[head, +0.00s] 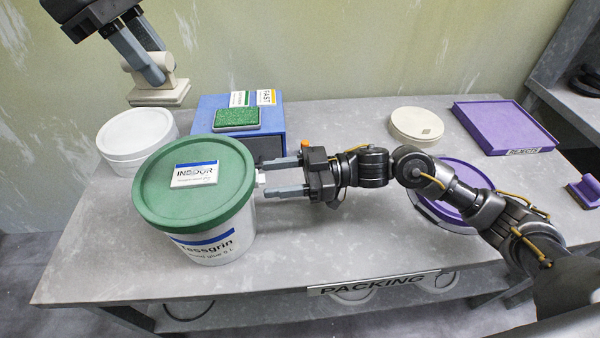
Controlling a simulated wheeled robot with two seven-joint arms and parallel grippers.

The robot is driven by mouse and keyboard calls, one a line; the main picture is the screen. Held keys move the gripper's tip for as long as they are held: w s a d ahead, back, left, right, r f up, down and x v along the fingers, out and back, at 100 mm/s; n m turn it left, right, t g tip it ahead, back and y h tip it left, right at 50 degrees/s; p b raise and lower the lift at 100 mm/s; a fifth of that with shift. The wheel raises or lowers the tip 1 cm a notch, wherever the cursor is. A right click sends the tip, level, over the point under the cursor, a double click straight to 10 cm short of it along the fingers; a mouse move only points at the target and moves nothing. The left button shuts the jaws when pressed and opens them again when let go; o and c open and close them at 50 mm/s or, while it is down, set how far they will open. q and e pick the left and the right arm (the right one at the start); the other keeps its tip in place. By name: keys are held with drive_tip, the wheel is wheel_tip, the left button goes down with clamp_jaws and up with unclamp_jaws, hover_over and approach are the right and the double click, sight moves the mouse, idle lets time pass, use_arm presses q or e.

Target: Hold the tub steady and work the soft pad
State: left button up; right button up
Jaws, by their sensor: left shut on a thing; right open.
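The tub (212,247) is white with a green lid (150,190) and stands upright at the table's left front. A white card reading INDOOR (194,174) lies on the lid. My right gripper (266,178) is open at the tub's right side, its fingertips close to the wall; I cannot tell whether they touch. A small white piece shows between them. My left gripper (153,72) is shut on a beige block-shaped tool with a flat base (158,95), held in the air behind the tub. A green pad (237,119) lies on a blue box (268,146) behind the tub.
A white round tub (135,138) stands behind left. Two small cards (265,97) stand at the blue box's back. A purple-lidded tub (462,178) is partly hidden by my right arm. A cream round tub (416,124) and purple tray (505,128) are at the right. The table's front middle (310,240) is clear.

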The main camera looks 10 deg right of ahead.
drive_tip(key=shift+a, duration=0.7)
drive_tip(key=shift+c, duration=0.4)
clamp_jaws()
